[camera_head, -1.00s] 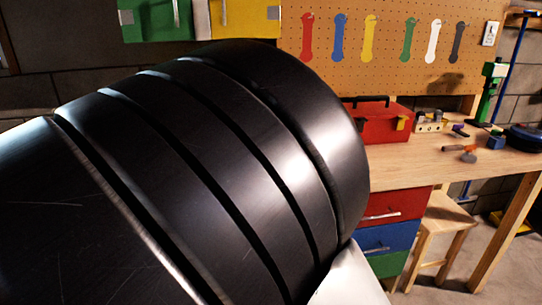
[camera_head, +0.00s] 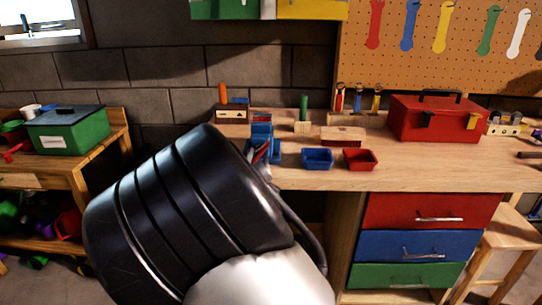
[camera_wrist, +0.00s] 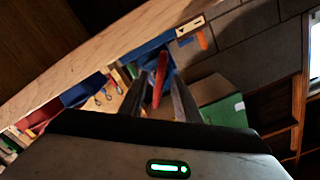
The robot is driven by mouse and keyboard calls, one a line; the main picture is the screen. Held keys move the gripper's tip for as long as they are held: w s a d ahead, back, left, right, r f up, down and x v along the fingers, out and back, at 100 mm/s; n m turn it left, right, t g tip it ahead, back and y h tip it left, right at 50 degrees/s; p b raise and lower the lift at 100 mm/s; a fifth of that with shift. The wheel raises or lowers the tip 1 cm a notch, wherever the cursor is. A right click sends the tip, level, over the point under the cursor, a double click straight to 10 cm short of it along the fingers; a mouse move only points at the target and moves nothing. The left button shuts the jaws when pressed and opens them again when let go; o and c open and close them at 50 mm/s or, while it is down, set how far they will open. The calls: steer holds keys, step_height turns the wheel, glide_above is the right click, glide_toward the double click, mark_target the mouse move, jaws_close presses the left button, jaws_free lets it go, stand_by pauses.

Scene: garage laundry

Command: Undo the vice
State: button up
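The blue vice (camera_head: 262,133) is at the left front edge of the wooden workbench. My dark arm hides its lower part in the head view. In the wrist view the blue vice (camera_wrist: 148,50) is straight ahead, with a long red handle (camera_wrist: 159,82) pointing toward me. My gripper (camera_wrist: 160,80) is open, its two dark fingers apart on either side of the red handle in the picture. I cannot tell whether the handle lies between the fingers in depth or touches them. Nothing shows as gripped.
The workbench (camera_head: 430,177) holds a blue bin (camera_head: 318,159), a red bin (camera_head: 360,160) and a red toolbox (camera_head: 437,119). Coloured drawers are below. A green box (camera_head: 68,130) stands on a shelf at left. A stool (camera_head: 497,250) is at right.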

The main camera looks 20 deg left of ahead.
steer(key=shift+x, duration=1.35)
jaws_close()
steer(key=shift+n, duration=0.3)
steer(key=n+p, duration=0.1)
steer(key=n, duration=0.4)
steer(key=shift+d+r+p, duration=0.15)
steer(key=shift+p, duration=0.15)
steer(key=n+p, duration=0.1)
steer(key=n, duration=0.3)
steer(key=shift+n, duration=0.3)
